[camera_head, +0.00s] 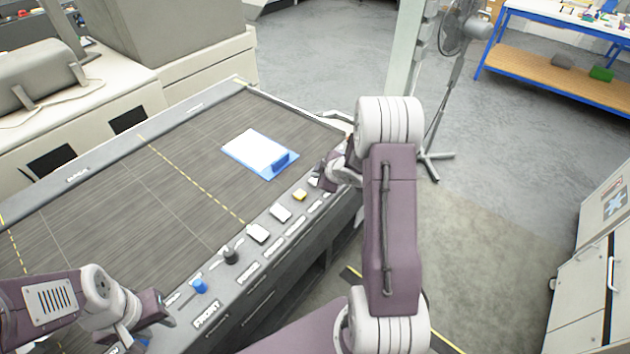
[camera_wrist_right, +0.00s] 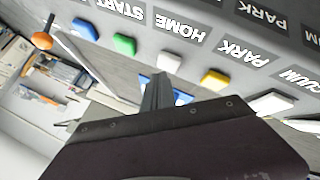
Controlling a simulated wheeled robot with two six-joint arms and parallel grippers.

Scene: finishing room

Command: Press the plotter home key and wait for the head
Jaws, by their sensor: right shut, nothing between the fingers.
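The flatbed plotter (camera_head: 110,190) has a front strip of keys. In the right wrist view the white home key (camera_wrist_right: 168,62) lies between a green key (camera_wrist_right: 124,44) and a yellow key (camera_wrist_right: 213,82), beside the printed word HOME. My right gripper (camera_wrist_right: 157,82) is shut and empty, its tips close to the home key. I cannot tell whether they touch it. In the head view my right gripper (camera_head: 328,175) is over the far right end of the strip and hides the keys there.
A blue clipboard with white paper (camera_head: 258,150) lies on the plotter bed. A black knob (camera_head: 230,255), a blue knob (camera_head: 199,286) and a yellow key (camera_head: 299,195) are along the front strip. A fan (camera_head: 462,30) stands behind.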

